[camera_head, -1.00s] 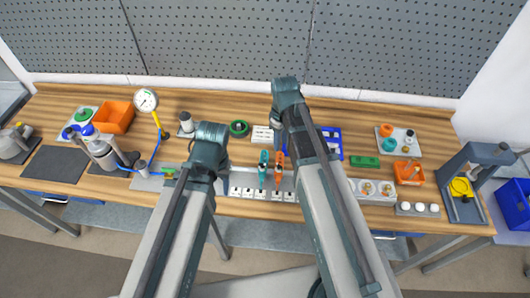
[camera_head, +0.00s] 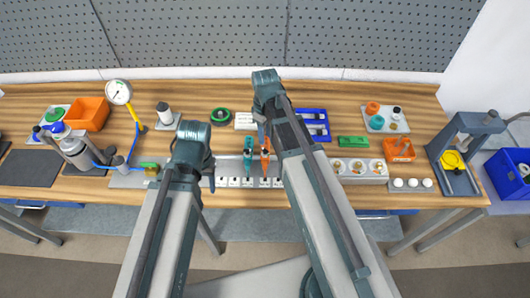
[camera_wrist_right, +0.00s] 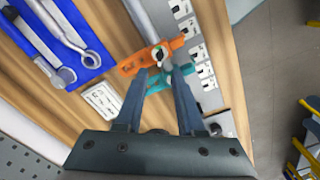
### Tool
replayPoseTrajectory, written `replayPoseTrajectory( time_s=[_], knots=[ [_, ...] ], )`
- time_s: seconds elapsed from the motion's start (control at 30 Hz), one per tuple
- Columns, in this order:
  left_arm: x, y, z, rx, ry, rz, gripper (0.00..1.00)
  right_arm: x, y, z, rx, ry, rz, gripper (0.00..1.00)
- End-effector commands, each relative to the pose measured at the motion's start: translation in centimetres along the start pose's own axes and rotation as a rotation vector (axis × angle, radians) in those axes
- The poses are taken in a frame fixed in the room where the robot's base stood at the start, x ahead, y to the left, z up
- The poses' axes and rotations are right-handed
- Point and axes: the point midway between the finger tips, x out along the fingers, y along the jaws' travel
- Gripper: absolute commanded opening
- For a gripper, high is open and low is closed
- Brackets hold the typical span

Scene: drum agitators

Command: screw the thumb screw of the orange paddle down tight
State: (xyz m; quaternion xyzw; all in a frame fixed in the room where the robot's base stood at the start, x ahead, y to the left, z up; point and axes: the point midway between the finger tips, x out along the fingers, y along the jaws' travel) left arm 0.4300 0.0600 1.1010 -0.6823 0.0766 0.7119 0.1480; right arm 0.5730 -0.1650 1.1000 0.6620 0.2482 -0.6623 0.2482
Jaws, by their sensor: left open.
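The orange paddle (camera_head: 265,157) lies beside the teal paddle (camera_head: 248,157) at the grey rail near the table's front; the orange one also shows in the right wrist view (camera_wrist_right: 138,64). Its thumb screw (camera_wrist_right: 159,53) appears as a small dark and light knob on the orange body. My right gripper (camera_wrist_right: 162,70) is open, with its two fingers apart and the screw just beyond and between the tips in that picture. Whether the fingers touch it, I cannot tell. My left gripper (camera_head: 209,187) is open and empty, left of the paddles.
A blue tray (camera_head: 312,125) with tools lies right of my right arm, a white card (camera_head: 245,121) behind the paddles. A gauge (camera_head: 119,92) and bottles stand left; a press (camera_head: 465,150) stands right.

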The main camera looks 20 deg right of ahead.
Motion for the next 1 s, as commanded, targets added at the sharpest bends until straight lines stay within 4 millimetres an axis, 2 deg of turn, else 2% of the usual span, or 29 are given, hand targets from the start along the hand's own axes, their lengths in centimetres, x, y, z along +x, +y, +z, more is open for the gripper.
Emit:
replayPoseTrajectory(
  time_s=[0.03, 0.4, 0.57, 0.87, 1.0],
  knots=[
    [1.4, 0.1, -0.1, 0.002, 0.0, 0.0, 0.53, 1.5, 0.0, 0.0, 0.0, 0.0, 0.0, 0.38],
    [6.2, 0.6, -0.4, 0.012, 0.0, -0.002, 0.53, 6.3, 0.0, 0.0, 0.0, 0.0, 0.0, 0.38],
    [7.1, 0.6, -0.4, 0.014, 0.0, -0.003, 0.53, 7.2, 0.0, 0.0, 0.0, 0.0, 0.0, 0.38],
    [7.1, 0.6, -0.4, 0.014, 0.0, -0.003, 0.53, 7.1, 0.0, 0.0, 0.0, 0.0, 0.0, 0.38],
    [7.1, 0.6, -0.4, 0.014, 0.0, -0.003, 0.53, 7.1, 0.0, 0.0, 0.0, 0.0, 0.0, 0.14]
  ],
)
